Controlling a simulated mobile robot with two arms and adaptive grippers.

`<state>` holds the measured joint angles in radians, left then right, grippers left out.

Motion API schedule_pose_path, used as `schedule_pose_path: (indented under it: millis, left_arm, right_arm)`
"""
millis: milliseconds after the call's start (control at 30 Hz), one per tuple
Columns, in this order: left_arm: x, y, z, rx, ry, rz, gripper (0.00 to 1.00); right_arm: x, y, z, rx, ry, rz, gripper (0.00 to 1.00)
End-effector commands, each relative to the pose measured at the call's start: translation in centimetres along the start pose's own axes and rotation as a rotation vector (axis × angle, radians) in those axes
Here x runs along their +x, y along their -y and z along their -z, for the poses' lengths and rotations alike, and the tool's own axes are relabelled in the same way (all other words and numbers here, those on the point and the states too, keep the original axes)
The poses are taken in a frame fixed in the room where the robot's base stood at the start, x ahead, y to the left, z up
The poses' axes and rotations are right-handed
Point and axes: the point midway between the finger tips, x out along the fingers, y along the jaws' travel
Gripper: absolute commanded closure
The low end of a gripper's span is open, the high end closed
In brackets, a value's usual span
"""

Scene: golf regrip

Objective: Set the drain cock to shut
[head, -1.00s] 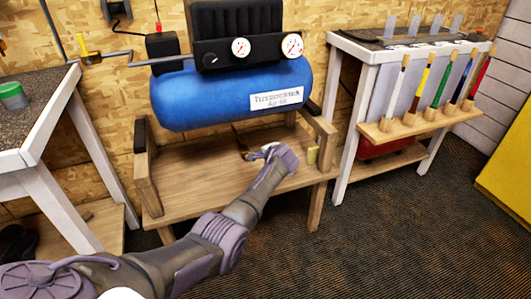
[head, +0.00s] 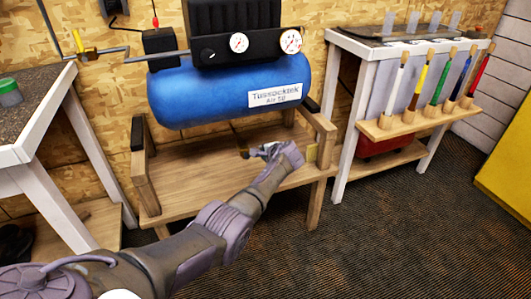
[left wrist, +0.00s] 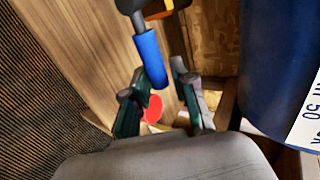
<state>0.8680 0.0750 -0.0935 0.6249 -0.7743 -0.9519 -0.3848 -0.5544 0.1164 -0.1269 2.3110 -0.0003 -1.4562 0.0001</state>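The drain cock's blue lever handle (left wrist: 148,55) shows in the left wrist view, on a dark grey stem (left wrist: 130,6) at the top edge. My left gripper (left wrist: 158,80) is open, one finger on each side of the handle's free end. I cannot tell whether either finger touches it. In the head view my left gripper (head: 262,150) is under the blue compressor tank (head: 215,95), above the wooden stand. The cock is small and dark there, partly hidden by the gripper. My right gripper is not in view.
The wooden stand (head: 185,190) has side posts close to my arm. A red disc (left wrist: 152,108) shows behind the fingers. Carpet (head: 400,230) is clear in front.

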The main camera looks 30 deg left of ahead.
Motion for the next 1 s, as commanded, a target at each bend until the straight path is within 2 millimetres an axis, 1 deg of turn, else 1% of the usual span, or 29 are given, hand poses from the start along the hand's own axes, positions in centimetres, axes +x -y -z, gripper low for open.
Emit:
schedule_pose_path:
  millis: [33, 67, 367, 567, 767, 1000]
  left_arm:
    - [0.0, 0.0, 0.0, 0.000, 0.000, 0.000, 0.61]
    - [0.0, 0.0, 0.0, -0.001, 0.000, 0.000, 0.58]
    - [0.0, 0.0, 0.0, -0.002, -0.001, 0.000, 0.58]
    - [-1.0, -0.1, 0.1, -0.003, -0.002, 0.001, 0.58]
    - [-3.6, -0.1, 0.1, -0.003, -0.004, 0.000, 0.58]
    - [-7.9, -0.1, 0.1, -0.003, -0.004, 0.000, 0.58]
  right_arm:
    - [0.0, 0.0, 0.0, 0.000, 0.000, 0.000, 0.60]
    - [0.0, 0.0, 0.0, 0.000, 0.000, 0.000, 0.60]
    - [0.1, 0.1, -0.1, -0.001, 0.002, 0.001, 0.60]
    - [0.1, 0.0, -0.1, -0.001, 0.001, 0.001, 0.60]
    - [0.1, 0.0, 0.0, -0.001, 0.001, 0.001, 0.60]
    - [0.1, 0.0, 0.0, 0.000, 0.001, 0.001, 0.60]
